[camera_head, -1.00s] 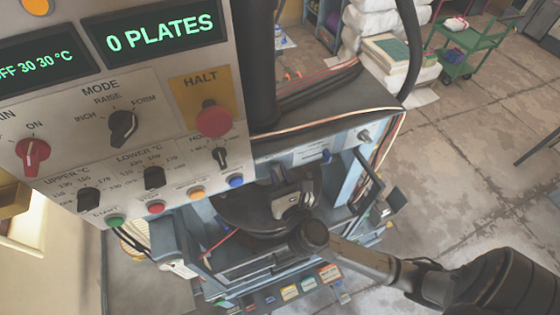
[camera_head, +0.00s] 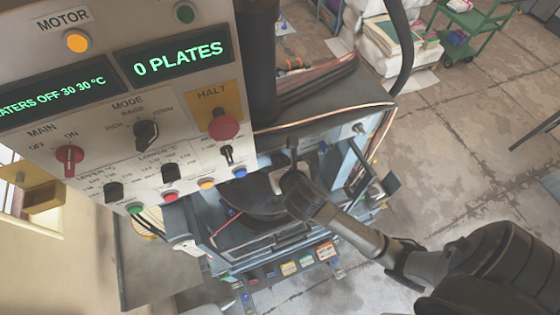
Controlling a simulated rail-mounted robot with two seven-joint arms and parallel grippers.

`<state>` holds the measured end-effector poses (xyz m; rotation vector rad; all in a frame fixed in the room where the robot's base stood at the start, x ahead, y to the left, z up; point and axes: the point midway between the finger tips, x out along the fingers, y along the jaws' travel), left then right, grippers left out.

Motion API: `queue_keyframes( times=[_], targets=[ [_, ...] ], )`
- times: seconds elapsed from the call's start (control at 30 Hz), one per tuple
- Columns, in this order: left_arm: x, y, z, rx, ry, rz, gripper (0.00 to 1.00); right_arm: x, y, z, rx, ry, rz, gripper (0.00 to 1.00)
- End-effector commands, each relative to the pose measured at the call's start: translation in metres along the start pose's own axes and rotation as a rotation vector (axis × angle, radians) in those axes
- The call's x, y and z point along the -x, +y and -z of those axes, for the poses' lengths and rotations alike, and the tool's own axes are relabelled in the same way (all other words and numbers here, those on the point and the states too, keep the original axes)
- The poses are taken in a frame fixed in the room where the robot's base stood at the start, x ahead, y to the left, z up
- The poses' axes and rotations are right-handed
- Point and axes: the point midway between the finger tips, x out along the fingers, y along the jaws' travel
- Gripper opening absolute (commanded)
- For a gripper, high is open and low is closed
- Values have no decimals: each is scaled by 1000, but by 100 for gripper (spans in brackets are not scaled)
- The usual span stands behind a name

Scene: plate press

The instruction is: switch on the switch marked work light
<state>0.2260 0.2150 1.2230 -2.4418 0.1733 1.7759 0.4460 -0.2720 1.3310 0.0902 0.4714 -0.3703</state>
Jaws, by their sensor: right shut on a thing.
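No label reading work light can be read in the head view, so I cannot tell which switch it marks. The control panel (camera_head: 75,140) on the left has a red main knob (camera_head: 69,158), a black mode knob (camera_head: 146,134) and a small black switch (camera_head: 227,155) below the red halt button (camera_head: 223,125). My right gripper (camera_head: 292,152) is at the machine's front, right of the panel. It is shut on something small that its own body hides. My left gripper is not in view.
The display (camera_head: 178,62) reads 0 PLATES. A dark cable (camera_head: 402,50) arches at the back right. A green trolley (camera_head: 470,30) stands farther off. Concrete floor (camera_head: 460,150) lies open to the right.

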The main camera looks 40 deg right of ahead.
Motion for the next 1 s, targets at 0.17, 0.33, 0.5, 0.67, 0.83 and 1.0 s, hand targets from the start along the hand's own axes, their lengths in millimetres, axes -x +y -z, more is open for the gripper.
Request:
queue_keyframes(
  times=[0.17, 0.33, 0.5, 0.67, 0.83, 1.0],
  targets=[
    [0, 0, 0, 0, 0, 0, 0, 0, 0, 0, 0, 18, 0, 0],
    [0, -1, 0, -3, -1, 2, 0, 0, 0, 0, 0, 20, 0, 0],
    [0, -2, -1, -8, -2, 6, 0, 0, 0, 0, 0, 19, 0, 0],
    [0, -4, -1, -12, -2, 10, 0, 0, 0, 0, 0, 19, 1, 30],
    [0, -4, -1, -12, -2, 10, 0, 0, 0, 0, 0, 19, 1, 43],
    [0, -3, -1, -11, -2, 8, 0, 0, 0, 0, 0, 18, 1, 43]
  ],
)
